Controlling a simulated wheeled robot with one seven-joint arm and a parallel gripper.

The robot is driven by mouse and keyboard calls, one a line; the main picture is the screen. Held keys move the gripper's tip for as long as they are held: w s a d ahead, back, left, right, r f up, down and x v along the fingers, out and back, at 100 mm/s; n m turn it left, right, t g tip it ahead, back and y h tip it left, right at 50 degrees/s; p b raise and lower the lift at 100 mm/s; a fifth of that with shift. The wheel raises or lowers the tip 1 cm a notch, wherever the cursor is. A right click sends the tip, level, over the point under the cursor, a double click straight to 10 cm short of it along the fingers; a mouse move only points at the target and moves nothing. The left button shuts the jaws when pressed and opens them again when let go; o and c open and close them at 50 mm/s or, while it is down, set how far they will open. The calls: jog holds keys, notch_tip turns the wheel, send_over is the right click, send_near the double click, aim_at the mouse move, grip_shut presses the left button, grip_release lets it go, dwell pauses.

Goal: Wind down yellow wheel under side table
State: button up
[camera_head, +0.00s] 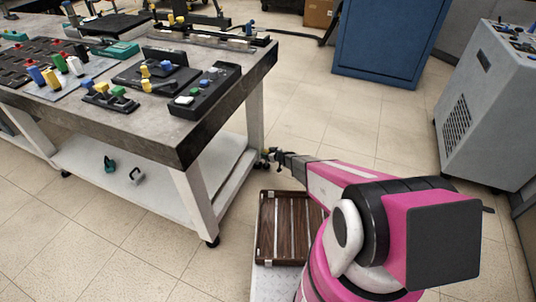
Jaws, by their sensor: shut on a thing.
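The side table (222,116) has a dark grey top, white legs and a low white shelf, and fills the left of the head view. The yellow wheel (259,165) is a tiny spot at the foot of its far right leg, mostly hidden by my gripper. My gripper (268,154) reaches in low from the right at the end of my pink and white arm. It is shut at that foot, on the wheel as far as I can see. The fingertips are small and dark, so the exact grip is hard to make out.
A brown slatted box (267,228) is on the right of the table, below my arm. A blue cabinet (385,40) and a grey machine (485,110) stand at the back and right. Coloured parts (145,78) cover the tabletop. Tiled floor is clear between.

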jog(key=o, duration=0.9)
jog(key=shift+o, duration=0.2)
